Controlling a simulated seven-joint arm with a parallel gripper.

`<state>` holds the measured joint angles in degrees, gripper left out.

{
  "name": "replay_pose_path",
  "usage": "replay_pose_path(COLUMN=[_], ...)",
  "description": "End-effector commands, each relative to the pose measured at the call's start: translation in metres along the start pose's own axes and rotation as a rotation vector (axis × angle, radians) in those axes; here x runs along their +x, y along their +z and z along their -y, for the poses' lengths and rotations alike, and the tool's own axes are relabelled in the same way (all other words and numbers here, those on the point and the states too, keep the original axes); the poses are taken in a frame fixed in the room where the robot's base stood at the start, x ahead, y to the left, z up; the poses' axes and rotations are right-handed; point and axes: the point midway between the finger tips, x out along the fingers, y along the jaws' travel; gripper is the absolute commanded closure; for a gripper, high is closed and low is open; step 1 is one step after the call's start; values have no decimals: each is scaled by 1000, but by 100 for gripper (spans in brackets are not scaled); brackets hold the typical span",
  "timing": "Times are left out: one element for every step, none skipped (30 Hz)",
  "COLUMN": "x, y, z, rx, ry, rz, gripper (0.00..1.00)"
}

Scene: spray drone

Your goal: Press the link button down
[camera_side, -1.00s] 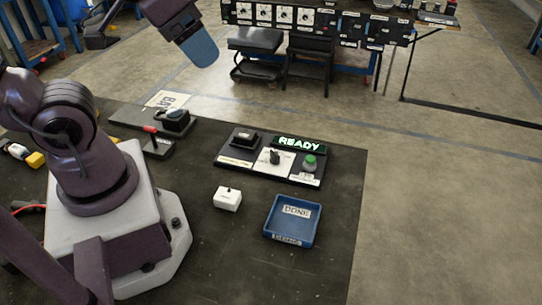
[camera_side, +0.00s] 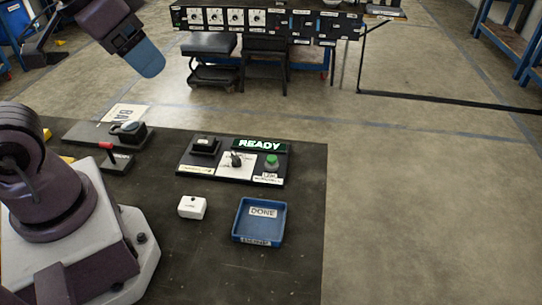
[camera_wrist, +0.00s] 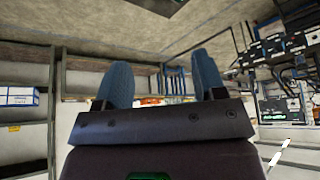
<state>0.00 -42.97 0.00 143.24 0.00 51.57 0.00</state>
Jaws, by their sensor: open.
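The link button looks to be the green button (camera_side: 271,162) at the right end of a dark control panel (camera_side: 192,170). It stands up from the panel, with a small label below that is hard to read. My gripper (camera_side: 147,60) is high at the upper left of the side view, well above the table and apart from the panel. Its blue fingers also show in the wrist view (camera_wrist: 162,82), spread apart with nothing between them. The wrist view shows shelves and room, not the button.
The panel also has a lit READY sign (camera_side: 260,145), a dark knob (camera_side: 236,159) and a black switch (camera_side: 205,146). In front are a white box (camera_side: 192,208) and a blue DONE tray (camera_side: 237,228). A red-tipped lever (camera_side: 108,150) and a black device (camera_side: 128,131) stand left.

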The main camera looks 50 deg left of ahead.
Motion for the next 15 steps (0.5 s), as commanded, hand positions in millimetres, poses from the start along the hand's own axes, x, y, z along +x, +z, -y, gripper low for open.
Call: replay_pose_path(x=[0,0,0,0,0,0,1,3,6,9,12,17,21,25,31], y=[0,0,0,0,0,0,0,0,1,2,2,2,0,-1,-4], z=[0,0,0,0,0,0,0,0,1,1,1,2,2,2,2], rx=[0,0,0,0,0,-1,-2,-2,-3,-4,-5,-6,-7,-8,-8], ry=[0,0,0,0,0,-1,-1,-1,-2,-3,-3,-4,-5,-6,-8], rz=[0,0,0,0,0,1,6,13,28,44,61,87,107,128,157], gripper=[36,36,36,36,43,52,59,66,75,82,89,98,100,100,100])
